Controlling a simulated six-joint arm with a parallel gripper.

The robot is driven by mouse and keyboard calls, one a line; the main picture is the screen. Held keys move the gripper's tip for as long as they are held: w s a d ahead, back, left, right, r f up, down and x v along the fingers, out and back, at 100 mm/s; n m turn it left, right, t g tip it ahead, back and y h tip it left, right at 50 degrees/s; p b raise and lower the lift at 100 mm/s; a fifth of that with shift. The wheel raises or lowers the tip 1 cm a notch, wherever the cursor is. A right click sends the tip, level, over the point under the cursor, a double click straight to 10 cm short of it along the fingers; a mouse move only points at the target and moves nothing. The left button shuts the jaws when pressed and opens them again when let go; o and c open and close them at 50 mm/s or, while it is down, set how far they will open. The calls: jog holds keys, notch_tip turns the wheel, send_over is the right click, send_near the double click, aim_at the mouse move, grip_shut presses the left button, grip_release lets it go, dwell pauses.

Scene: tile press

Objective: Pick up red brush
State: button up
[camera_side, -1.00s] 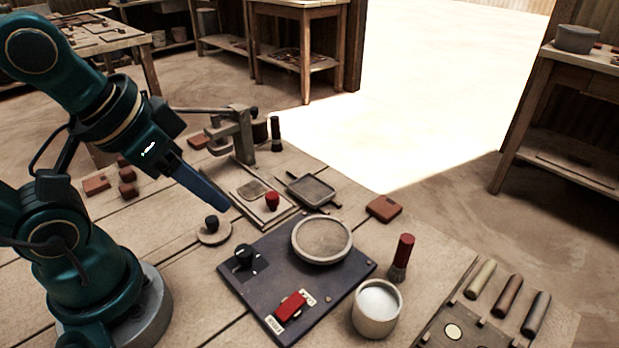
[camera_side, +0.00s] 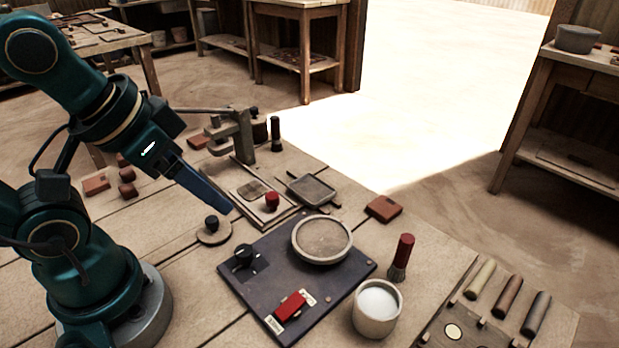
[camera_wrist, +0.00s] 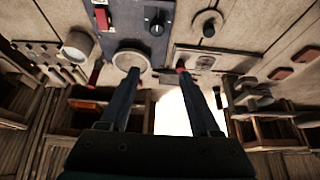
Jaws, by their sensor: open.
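The red brush (camera_side: 402,257) stands upright on the table, its red handle up and dark bristles down, just behind the white-filled cup (camera_side: 377,307). In the wrist view the red brush (camera_wrist: 96,73) shows at the left, beside the cup (camera_wrist: 77,46). My gripper (camera_side: 228,208) is high at the left, above the table near the small round disc with a black knob, well away from the brush. In the wrist view its two fingers (camera_wrist: 150,20) are spread apart with nothing between them.
A dark panel (camera_side: 240,283) with a red switch (camera_side: 291,305), a black knob and a round dish (camera_side: 322,239) lies between my gripper and the brush. A tile press (camera_side: 240,135) stands behind. A tray with several coloured sticks (camera_side: 508,293) is at the right.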

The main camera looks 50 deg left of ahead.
jog(key=w+d+r+t, duration=0.1)
jog(key=w+r, duration=0.5)
jog(key=w, duration=0.1)
jog(key=m+g+h, duration=0.1)
jog(key=m, duration=0.2)
send_over(407, 239)
jog(key=a, duration=0.3)
notch_tip(407, 239, down, 8)
jog(key=r, duration=0.1)
jog(key=shift+m+g, duration=0.3)
jog(key=shift+g, duration=0.4)
jog(key=f, duration=0.1)
jog(key=s+d+f, duration=0.1)
jog(key=f, duration=0.1)
jog(key=d+f, duration=0.1)
jog(key=shift+s+d+f, duration=0.2)
jog(key=shift+s+f, duration=0.05)
jog(key=shift+x, duration=2.4)
jog(key=shift+d, duration=0.1)
jog(key=shift+r, duration=0.1)
